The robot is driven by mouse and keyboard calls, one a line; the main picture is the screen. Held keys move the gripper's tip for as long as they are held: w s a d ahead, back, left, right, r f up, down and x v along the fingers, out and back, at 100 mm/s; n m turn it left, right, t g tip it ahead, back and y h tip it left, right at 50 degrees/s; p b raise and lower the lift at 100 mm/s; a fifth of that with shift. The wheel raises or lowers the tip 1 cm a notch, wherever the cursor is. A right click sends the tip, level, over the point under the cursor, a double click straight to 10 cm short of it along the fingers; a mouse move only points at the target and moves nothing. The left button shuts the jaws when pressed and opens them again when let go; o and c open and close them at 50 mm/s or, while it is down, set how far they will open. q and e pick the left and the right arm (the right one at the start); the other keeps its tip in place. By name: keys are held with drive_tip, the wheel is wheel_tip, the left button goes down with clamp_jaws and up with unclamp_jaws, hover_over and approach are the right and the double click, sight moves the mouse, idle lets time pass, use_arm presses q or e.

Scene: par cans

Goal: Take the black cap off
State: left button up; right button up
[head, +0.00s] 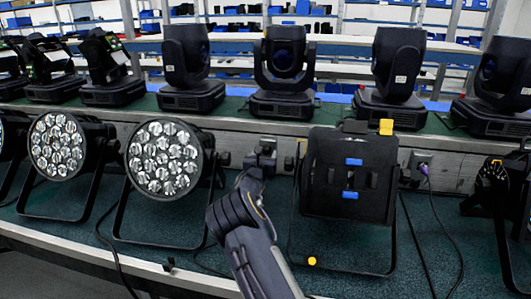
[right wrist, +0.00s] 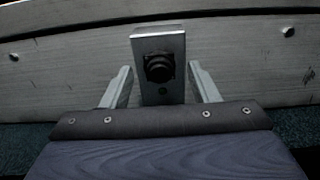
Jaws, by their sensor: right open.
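The black cap (right wrist: 159,68) is round and sits on the front of a small metal socket box (right wrist: 171,42) on the pale wall panel. My right gripper (right wrist: 161,78) is open, with one finger to the left and one to the right of the box's lower part. The cap lies between the finger lines, and neither finger visibly touches it. In the head view my right gripper (head: 262,160) is at the panel, between a round par can and a square black fixture. There the gripper largely covers the box, and I cannot make out the cap. My left gripper is not in view.
A par can (head: 165,158) stands left of my right arm, and a square black fixture (head: 350,215) stands close on its right. Another socket box with a purple plug (head: 423,168) is farther right. Moving-head lights (head: 284,60) line the ledge above. Cables lie on the green surface.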

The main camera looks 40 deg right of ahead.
clamp_jaws()
idle(0.6)
drive_tip(key=shift+b+v, duration=0.95)
drive_tip(key=shift+v, duration=0.45)
drive_tip(key=shift+b+v, duration=0.6)
drive_tip(key=shift+v, duration=1)
